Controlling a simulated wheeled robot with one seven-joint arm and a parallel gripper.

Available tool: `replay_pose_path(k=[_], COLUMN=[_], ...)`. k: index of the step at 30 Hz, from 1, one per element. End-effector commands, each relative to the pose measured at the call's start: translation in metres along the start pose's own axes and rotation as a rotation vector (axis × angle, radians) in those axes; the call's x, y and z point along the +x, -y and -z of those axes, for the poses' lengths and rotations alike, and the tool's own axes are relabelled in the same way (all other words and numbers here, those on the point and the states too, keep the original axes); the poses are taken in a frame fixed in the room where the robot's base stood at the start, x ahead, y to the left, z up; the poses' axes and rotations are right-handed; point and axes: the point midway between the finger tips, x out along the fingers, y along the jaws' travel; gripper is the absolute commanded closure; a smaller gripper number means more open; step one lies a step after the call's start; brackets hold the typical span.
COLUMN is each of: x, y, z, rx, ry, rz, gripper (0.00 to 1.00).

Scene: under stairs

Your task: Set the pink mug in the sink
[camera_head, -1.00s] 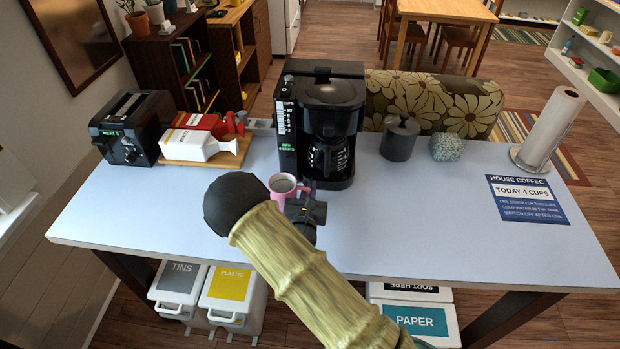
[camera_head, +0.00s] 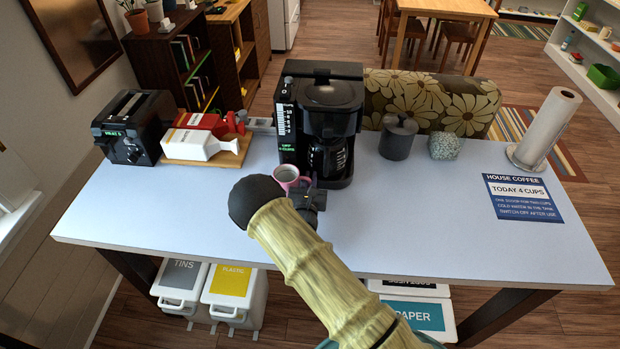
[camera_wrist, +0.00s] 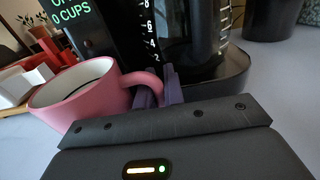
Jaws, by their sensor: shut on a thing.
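The pink mug (camera_head: 286,176) is upright in front of the coffee maker's left part, with dark liquid or a dark inside showing. In the wrist view the mug (camera_wrist: 92,100) fills the left side, its handle towards my fingers. My gripper (camera_head: 309,192) is shut on the mug's handle; the fingers (camera_wrist: 164,88) also show in the wrist view. My arm hides part of the table below the mug. I cannot tell whether the mug's base touches the table. No sink is in view.
The coffee maker (camera_head: 321,120) stands close behind the mug. A dark canister (camera_head: 398,138), a paper towel roll (camera_head: 545,130) and a sign (camera_head: 523,198) are at the right. The table's (camera_head: 440,220) front right is clear.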

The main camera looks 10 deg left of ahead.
Motion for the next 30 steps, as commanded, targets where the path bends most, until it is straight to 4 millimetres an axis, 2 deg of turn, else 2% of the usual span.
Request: replay_pose_path(k=[14, 15, 17, 18, 30], x=[0.0002, 0.0, -0.0001, -0.0001, -0.0029], y=[0.0003, 0.0004, 0.0002, 0.0002, 0.0018], z=[0.009, 0.0085, 0.0084, 0.0084, 0.0066], rx=[0.002, 0.001, 0.001, 0.001, 0.001], ry=[0.003, 0.002, 0.002, 0.002, 0.001], rz=[0.001, 0.001, 0.001, 0.001, 0.004], gripper=[1.0, 0.82, 0.7, 0.68, 0.68])
